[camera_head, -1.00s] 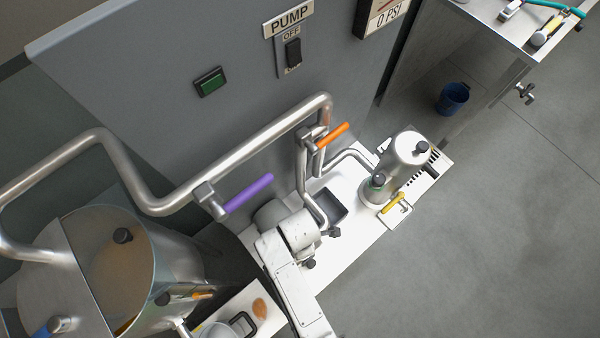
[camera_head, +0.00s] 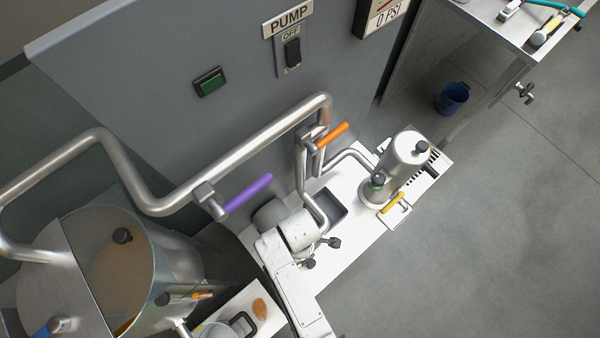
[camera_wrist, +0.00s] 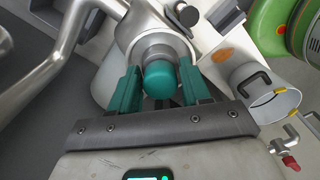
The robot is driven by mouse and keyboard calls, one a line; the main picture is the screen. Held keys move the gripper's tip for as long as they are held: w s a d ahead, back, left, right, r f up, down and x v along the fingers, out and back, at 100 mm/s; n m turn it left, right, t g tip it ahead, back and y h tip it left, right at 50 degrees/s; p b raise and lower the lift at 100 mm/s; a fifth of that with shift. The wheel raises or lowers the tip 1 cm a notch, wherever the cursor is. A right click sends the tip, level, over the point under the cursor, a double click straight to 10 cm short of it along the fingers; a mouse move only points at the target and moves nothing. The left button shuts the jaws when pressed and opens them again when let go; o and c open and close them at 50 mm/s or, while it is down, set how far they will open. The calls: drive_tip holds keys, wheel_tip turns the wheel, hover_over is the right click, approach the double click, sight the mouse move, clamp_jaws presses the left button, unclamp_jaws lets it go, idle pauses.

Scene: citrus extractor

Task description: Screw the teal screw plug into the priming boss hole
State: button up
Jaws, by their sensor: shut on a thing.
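In the wrist view, the teal screw plug (camera_wrist: 159,78) shows as a rounded teal cap between the teal fingers of my gripper (camera_wrist: 152,88). The fingers are shut on it from both sides. The plug is lined up in front of the round metal boss (camera_wrist: 152,40), whose pale ring surrounds its far end. The plug's far end and the hole are hidden, so I cannot tell how deep it sits. In the head view my white arm covers this spot, and neither the plug nor the fingertips can be made out.
Bent steel pipes with a purple lever (camera_head: 248,194) and an orange lever (camera_head: 333,134) run above my arm. A large steel tank (camera_head: 165,255) stands at left. A steel cylinder (camera_head: 405,160) stands at right on the white counter. The floor at right is open.

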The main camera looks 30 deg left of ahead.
drive_tip(key=shift+d+m, duration=0.1)
drive_tip(key=shift+m, duration=0.8)
drive_tip(key=shift+s+m, duration=0.1)
drive_tip(key=shift+m, duration=0.7)
drive_tip(key=shift+m, duration=0.9)
drive_tip(key=shift+f+m, duration=0.1)
drive_tip(key=shift+m, duration=0.7)
